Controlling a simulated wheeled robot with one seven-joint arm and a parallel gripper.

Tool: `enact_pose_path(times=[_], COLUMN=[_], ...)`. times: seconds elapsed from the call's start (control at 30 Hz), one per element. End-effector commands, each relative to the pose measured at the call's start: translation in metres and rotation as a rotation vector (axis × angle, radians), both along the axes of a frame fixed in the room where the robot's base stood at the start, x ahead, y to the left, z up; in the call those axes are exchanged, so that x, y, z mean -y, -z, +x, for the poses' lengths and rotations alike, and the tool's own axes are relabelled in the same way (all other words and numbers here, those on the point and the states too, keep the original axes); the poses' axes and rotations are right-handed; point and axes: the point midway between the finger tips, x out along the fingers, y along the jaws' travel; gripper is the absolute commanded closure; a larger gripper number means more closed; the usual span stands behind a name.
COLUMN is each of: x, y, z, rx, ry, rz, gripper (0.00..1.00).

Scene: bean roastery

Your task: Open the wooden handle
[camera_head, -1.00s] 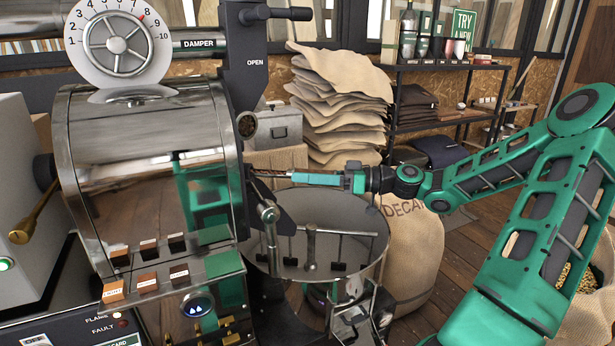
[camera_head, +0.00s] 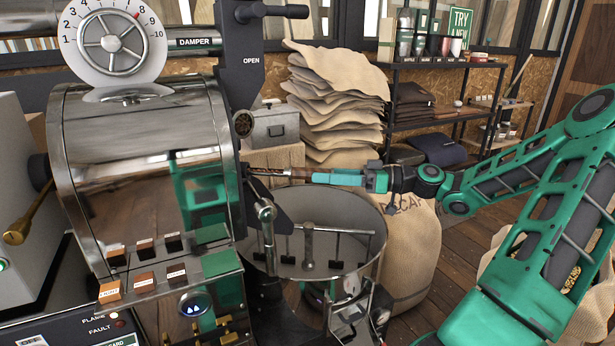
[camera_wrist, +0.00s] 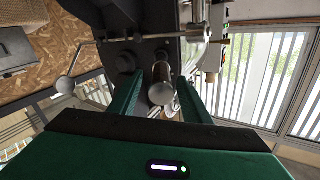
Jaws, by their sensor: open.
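A brown, wood-coloured handle (camera_head: 292,173) sticks out to the right from the front of the roaster's dark face plate, above the round cooling tray (camera_head: 330,205). My gripper (camera_head: 308,177) is level with it, coming from the right, its teal fingertips at the handle's outer end. In the wrist view my gripper (camera_wrist: 160,82) is open, one finger on each side of a round-ended metallic piece (camera_wrist: 160,93); a little brown shows beside it. I cannot tell whether the fingers touch anything.
The roaster drum (camera_head: 140,140) stands at left. A metal lever (camera_head: 266,215) hangs just below my gripper, near the tray. Stacked sacks (camera_head: 335,95) and a decaf sack (camera_head: 415,250) stand behind.

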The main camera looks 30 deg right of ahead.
Motion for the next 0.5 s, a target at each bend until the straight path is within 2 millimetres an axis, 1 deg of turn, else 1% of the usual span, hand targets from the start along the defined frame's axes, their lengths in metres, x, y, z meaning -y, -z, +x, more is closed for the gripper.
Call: enact_pose_path(times=[0.03, 0.2, 0.33, 0.5], x=[0.009, 0.03, 0.038, 0.041], y=[0.0, 0.0, 0.001, 0.001], z=[-0.005, -0.019, -0.025, -0.028], rx=[-0.001, 0.001, -0.001, -0.001], ry=[0.004, 0.003, 0.002, 0.001], rz=[-0.001, -0.002, -0.001, -0.001], gripper=[0.56, 0.56, 0.56, 0.56])
